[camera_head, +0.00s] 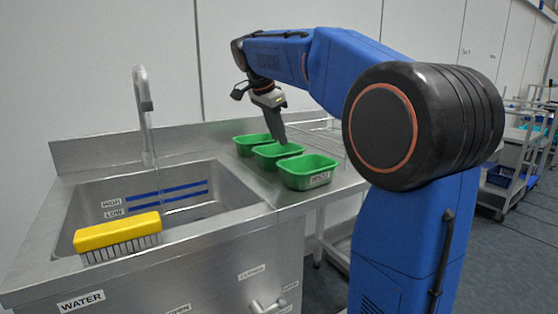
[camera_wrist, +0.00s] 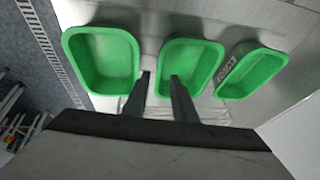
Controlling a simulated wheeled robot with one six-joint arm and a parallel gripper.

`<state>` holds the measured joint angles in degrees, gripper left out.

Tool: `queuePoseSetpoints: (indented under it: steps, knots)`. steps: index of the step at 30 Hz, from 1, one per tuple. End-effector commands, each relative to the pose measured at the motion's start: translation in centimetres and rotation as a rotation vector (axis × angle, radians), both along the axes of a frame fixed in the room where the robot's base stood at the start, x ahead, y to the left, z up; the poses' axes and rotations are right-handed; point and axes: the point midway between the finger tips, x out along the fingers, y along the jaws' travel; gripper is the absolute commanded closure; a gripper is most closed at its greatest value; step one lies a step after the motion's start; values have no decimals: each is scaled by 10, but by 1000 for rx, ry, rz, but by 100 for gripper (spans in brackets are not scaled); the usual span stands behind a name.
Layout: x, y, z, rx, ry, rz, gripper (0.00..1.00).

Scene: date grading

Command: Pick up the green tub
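Three open green tubs stand in a row on the steel counter: a back one (camera_head: 252,151), a middle one (camera_head: 262,160) and a front one (camera_head: 308,185) with a label on its side. All three show in the wrist view: left (camera_wrist: 103,55), middle (camera_wrist: 200,62) and right (camera_wrist: 262,72). My gripper (camera_head: 284,142) points down at the middle tub. In the wrist view my gripper's fingers (camera_wrist: 160,77) are apart, one on each side of the middle tub's left wall. A gap shows between them. Whether they touch the wall is unclear.
A sink (camera_head: 100,195) with a running tap (camera_head: 146,110) lies left of the tubs. A yellow brush (camera_head: 117,231) sits on its front edge. A wire rack (camera_head: 328,137) stands behind the tubs on the right. Carts (camera_head: 515,160) stand far right.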

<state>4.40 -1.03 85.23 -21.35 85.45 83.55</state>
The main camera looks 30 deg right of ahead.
Motion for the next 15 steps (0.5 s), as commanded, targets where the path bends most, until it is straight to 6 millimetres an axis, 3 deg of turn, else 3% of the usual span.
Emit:
queuePoseSetpoints:
  steps: [7,15]
  knots:
    - [5,-15,-37,0,2,-1,75]
    - [8,-21,-50,0,0,1,75]
